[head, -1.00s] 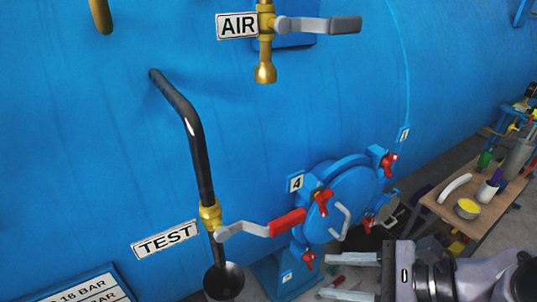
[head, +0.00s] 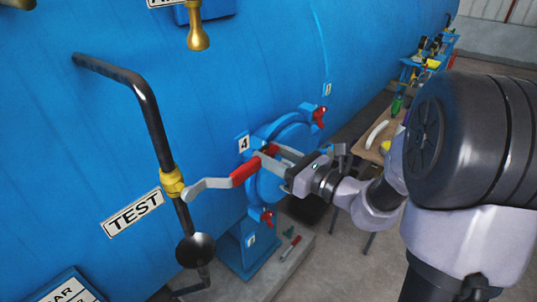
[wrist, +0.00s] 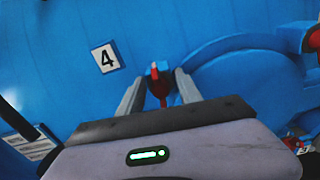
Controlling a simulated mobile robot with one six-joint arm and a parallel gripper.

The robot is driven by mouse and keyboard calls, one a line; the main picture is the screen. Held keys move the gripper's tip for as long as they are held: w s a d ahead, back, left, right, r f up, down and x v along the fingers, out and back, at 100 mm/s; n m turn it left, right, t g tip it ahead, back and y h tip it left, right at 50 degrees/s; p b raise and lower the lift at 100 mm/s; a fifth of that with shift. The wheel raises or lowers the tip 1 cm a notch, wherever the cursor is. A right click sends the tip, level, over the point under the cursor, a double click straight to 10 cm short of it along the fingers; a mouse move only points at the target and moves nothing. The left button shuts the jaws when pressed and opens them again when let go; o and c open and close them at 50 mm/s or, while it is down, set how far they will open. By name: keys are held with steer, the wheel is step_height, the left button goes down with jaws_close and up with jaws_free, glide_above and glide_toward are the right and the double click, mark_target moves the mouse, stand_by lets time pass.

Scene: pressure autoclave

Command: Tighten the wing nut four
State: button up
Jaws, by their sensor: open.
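The red wing nut four (wrist: 158,85) shows in the wrist view beside the "4" label (wrist: 106,58), at the edge of the round blue hatch (wrist: 240,88). My gripper (wrist: 156,82) is open, with one grey finger on either side of the nut. I cannot tell whether the fingers touch it. In the head view my gripper (head: 274,158) is at the hatch's left side, just right of the "4" label (head: 244,144). The nut is mostly hidden there by the fingers and the valve lever.
The red-gripped TEST valve lever (head: 243,174) reaches close to my gripper in the head view. Other red wing nuts sit at the hatch's upper right (head: 319,117) and bottom (head: 267,218). A cluttered wooden table (head: 372,153) stands to the right.

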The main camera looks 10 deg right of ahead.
steer(key=shift+w+a, duration=0.3)
jaws_close()
